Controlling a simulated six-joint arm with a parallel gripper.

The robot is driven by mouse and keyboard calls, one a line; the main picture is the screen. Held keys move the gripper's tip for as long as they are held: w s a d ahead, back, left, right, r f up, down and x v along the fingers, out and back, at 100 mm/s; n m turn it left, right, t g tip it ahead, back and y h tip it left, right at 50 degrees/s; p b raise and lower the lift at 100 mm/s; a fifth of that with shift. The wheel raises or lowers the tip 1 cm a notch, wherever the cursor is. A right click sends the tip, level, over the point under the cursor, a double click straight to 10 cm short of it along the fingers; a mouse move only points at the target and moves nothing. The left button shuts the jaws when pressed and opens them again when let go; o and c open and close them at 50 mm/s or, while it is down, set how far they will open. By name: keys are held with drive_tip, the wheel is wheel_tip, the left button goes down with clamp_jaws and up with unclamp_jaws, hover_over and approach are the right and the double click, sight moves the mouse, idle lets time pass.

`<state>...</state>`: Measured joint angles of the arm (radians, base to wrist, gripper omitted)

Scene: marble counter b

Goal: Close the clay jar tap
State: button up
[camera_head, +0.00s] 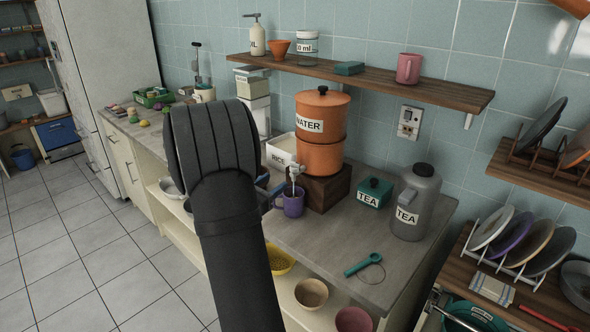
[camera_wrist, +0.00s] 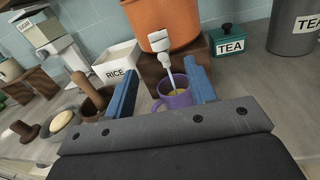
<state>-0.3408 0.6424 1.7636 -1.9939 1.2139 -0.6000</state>
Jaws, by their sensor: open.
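The clay jar (camera_head: 321,158) is orange, lidded and labelled WATER, and stands on a dark wooden block (camera_head: 328,190). Its white tap (camera_head: 295,172) faces the front; it also shows in the wrist view (camera_wrist: 167,42). In the head view the mug (camera_head: 291,203) stands below the tap. My gripper (camera_wrist: 163,74) is open and empty, its blue fingers either side of the stream and short of the tap. In the head view my arm mostly hides it.
A white RICE box (camera_wrist: 117,63) stands left of the jar. A green TEA tin (camera_head: 374,192) and a grey TEA canister (camera_head: 415,203) stand right. A teal tool (camera_head: 363,264) lies on the counter front.

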sight(291, 169)
drive_tip(key=x, duration=1.1)
drive_tip(key=shift+w+d, duration=0.25)
drive_tip(key=shift+c, duration=0.4)
drive_tip(key=c, duration=0.8)
drive_tip(key=shift+m+g+h, duration=1.7)
drive_tip(key=shift+g+h, duration=0.1)
drive_tip(key=shift+g, duration=0.3)
drive_tip(key=shift+c, duration=0.2)
drive_tip(key=o, duration=0.9)
